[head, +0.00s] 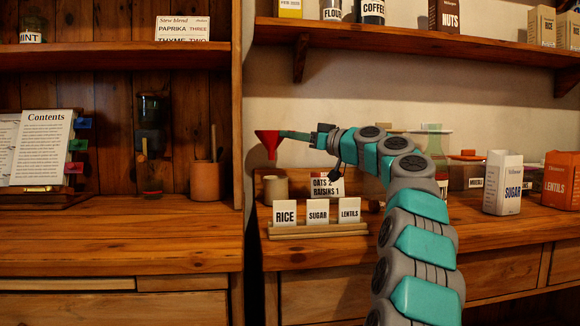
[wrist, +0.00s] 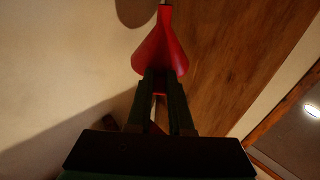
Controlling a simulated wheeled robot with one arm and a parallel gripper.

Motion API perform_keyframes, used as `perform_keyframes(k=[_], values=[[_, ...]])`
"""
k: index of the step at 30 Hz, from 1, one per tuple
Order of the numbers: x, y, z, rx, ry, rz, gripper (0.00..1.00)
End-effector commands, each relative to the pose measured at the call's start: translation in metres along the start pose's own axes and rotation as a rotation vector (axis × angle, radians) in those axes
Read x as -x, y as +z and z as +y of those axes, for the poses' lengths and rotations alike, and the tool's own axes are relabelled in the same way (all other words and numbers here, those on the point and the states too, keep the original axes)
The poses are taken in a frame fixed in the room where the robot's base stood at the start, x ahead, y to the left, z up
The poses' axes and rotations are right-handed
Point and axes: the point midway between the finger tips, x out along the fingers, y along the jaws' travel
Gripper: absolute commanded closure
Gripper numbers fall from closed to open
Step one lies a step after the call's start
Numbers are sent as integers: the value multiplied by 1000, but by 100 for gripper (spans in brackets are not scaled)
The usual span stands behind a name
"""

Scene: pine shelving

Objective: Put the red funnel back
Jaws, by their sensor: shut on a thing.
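The red funnel (head: 268,141) hangs in the air in the head view, wide mouth up and spout down. My gripper (head: 285,134) reaches in from the right and is shut on the funnel. In the wrist view the funnel (wrist: 163,45) sits at the tips of my gripper (wrist: 162,75), and the jaws hide part of it. A short beige cylinder (head: 275,187) stands on the counter just below the funnel, with a gap between them; I cannot tell whether they line up in depth.
Cards for rice, sugar and lentils (head: 318,213) stand in a wooden holder in front. A wooden upright (head: 237,110) is close to the funnel's left. A bottle and a sugar box (head: 502,183) stand to the right. A shelf (head: 400,36) runs above. Open counter (head: 150,235) lies left.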

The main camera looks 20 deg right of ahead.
Motion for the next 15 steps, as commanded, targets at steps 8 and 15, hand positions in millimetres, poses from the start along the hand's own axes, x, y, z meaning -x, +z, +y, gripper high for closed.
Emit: perform_keyframes(k=[8,15], values=[[3,19,0,-1,1,1,100],[5,37,-1,-2,-1,-1,100]])
